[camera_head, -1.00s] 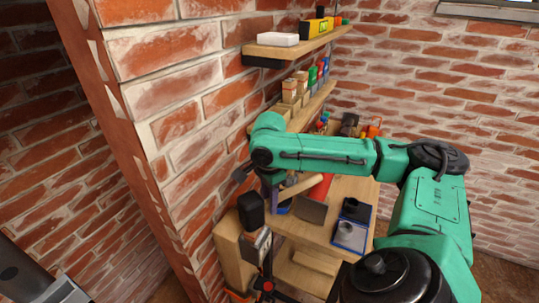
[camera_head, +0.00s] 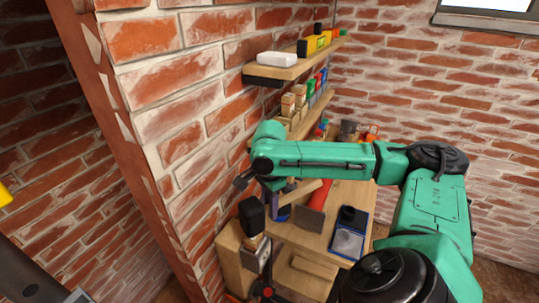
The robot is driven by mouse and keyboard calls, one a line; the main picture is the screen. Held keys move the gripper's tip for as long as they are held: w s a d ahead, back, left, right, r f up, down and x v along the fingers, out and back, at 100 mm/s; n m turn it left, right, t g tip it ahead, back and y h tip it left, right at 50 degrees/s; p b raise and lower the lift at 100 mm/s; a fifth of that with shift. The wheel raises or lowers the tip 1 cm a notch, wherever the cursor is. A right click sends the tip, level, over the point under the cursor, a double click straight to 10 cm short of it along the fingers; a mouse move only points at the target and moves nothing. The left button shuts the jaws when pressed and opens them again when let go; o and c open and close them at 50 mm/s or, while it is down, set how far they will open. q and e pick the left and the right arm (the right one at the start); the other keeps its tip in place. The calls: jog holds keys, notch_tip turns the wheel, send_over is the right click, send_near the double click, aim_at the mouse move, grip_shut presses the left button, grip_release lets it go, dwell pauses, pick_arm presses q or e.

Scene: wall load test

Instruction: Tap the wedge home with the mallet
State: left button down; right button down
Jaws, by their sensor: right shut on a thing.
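My right arm reaches left across the view, and its dark gripper (camera_head: 277,194) points down beside the brick wall's end. It is shut on the pale wooden handle (camera_head: 305,190) of the mallet. The mallet's black head (camera_head: 252,214) shows to the left of the gripper. A pale wooden piece that looks like the wedge (camera_head: 257,240) shows just below the head, above a grey block. I cannot tell whether head and wedge touch. The fingertips are small and partly hidden. My left gripper is not in view.
A wooden bench (camera_head: 345,196) carries a blue tray (camera_head: 349,238) and a dark plate (camera_head: 310,220). Wall shelves (camera_head: 300,62) above hold a white box, a yellow level and small blocks. The brick wall (camera_head: 165,100) stands close left of my gripper.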

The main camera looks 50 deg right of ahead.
jog(key=shift+f+p, duration=0.55)
jog(key=shift+p, duration=0.35)
dwell(0.4)
jog(key=shift+r, duration=0.1)
jog(key=shift+w, duration=0.1)
jog(key=shift+f, duration=0.2)
